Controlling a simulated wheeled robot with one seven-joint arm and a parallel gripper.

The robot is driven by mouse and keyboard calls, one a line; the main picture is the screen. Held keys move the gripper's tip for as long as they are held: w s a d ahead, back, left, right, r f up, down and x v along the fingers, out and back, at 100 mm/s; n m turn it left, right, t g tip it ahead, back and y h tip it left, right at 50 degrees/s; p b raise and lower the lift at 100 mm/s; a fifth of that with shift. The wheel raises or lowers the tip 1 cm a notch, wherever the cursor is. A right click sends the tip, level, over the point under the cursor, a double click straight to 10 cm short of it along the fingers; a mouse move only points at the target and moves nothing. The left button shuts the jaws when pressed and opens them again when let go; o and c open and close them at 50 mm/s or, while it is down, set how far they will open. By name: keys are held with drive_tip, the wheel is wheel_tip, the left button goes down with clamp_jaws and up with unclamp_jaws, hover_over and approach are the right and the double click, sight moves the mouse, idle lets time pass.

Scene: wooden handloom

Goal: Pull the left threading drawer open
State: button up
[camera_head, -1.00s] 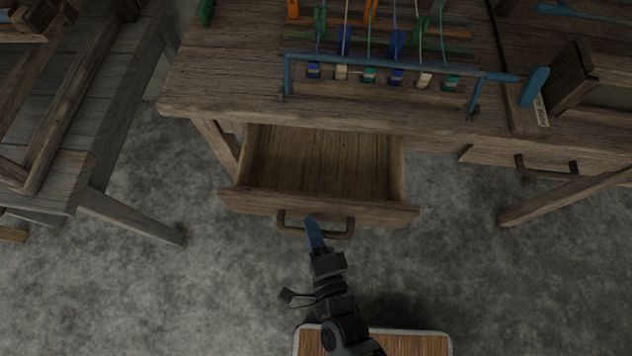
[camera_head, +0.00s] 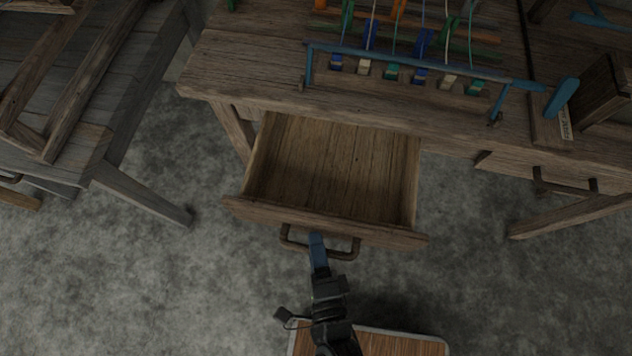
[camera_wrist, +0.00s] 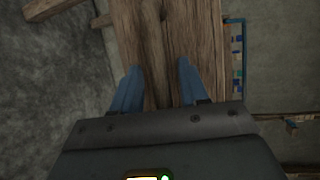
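The left threading drawer (camera_head: 320,217) stands open under the wooden table, its bare, empty inside showing in the head view. Its dark bar handle (camera_head: 343,255) is on the front board. My gripper (camera_head: 317,240) is at the handle, with a blue finger overlapping the bar's left half. In the wrist view, the two blue fingers of my gripper (camera_wrist: 160,82) are apart, with a wooden surface beyond them. The handle does not show clearly between the fingers there, so I cannot tell how they touch it.
The tabletop (camera_head: 260,70) carries a blue rail (camera_head: 430,64) with several coloured clips and threads. A second, closed drawer with a handle (camera_head: 565,186) is at the right. A grey wooden bench (camera_head: 90,125) stands at the left.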

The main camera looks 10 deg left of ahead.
drive_tip(key=b+v, duration=0.1)
drive_tip(key=v, duration=0.6)
drive_tip(key=shift+s+d, duration=0.2)
drive_tip(key=shift+s, duration=0.15)
drive_tip(key=shift+r, duration=0.1)
idle(0.4)
